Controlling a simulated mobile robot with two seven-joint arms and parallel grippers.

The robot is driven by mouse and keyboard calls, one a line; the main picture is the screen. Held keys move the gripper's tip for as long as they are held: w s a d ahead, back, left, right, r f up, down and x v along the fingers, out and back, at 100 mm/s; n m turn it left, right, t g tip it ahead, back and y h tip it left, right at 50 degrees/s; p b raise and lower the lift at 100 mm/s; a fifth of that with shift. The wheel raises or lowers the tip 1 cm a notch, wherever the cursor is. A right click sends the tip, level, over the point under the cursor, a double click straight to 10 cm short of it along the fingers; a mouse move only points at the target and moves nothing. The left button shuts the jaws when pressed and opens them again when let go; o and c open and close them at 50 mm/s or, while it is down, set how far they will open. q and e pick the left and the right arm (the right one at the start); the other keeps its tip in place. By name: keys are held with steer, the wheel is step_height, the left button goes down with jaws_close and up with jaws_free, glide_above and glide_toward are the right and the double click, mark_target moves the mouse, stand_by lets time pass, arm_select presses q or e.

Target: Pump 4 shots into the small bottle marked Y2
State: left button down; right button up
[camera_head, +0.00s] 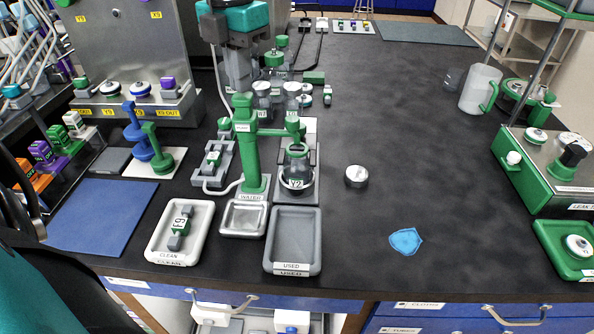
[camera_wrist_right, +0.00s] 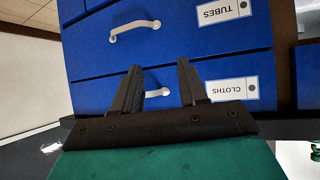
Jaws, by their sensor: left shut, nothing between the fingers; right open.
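The small bottle marked Y2 (camera_head: 297,172) stands upright below the spout of a green pump (camera_head: 249,150), right of its column, in the head view. Its clear upper part sits right below the spout; I cannot tell whether they touch. The pump's green head (camera_head: 243,101) is at the top of the column. My left gripper (camera_head: 24,215) is only partly in view as a dark shape at the left edge, far from the pump, shut and empty. My right gripper (camera_wrist_right: 158,70) is open and empty in the right wrist view, before blue drawers.
A round black-and-white cap (camera_head: 356,177) and a blue cloth (camera_head: 406,241) lie right of the bottle. A clean tray (camera_head: 160,243) holds a green-and-grey part. A small tray (camera_head: 242,219) and an empty used tray (camera_head: 293,246) stand in front. The right middle bench is mostly clear.

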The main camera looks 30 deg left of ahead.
mark_target(242, 96)
arm_select(q)
steer(key=shift+f+b, duration=0.75)
steer(key=shift+f, duration=0.25)
steer(key=shift+f+b, duration=0.45)
steer(key=shift+f, duration=0.05)
steer(key=shift+r+p, duration=1.2)
steer(key=shift+r, duration=0.7)
arm_select(e)
steer(key=shift+w+a+r+y, duration=0.25)
steer(key=shift+a+r+y, duration=0.05)
steer(key=shift+a+r, duration=0.1)
steer(key=shift+d+f, duration=0.1)
